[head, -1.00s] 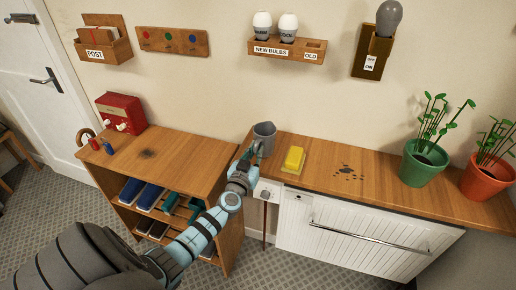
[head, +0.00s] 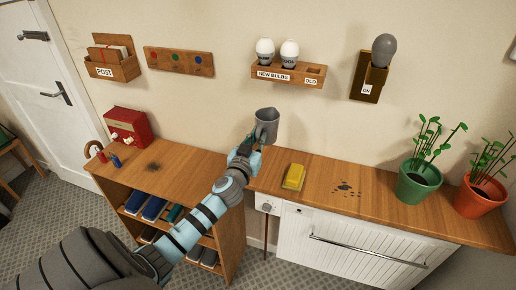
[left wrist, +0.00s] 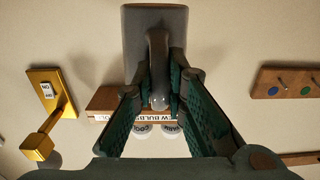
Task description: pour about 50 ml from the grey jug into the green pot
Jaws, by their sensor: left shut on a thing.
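The grey jug (head: 267,125) is held upright in the air above the left end of the counter in the head view. My left gripper (head: 248,145) is shut on its handle. In the left wrist view the jug (left wrist: 133,45) fills the top middle, and the fingers of my left gripper (left wrist: 158,85) close on both sides of the handle. The jug's contents cannot be seen. The green pot (head: 418,182) stands with its leafy plant on the right part of the counter, well to the right of the jug. My right gripper is not in view.
A yellow sponge (head: 293,177) and dark spots (head: 345,187) lie on the wooden counter (head: 375,195) between jug and pot. An orange pot (head: 480,197) stands right of the green one. The bulb shelf (head: 288,75) is on the wall above the jug.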

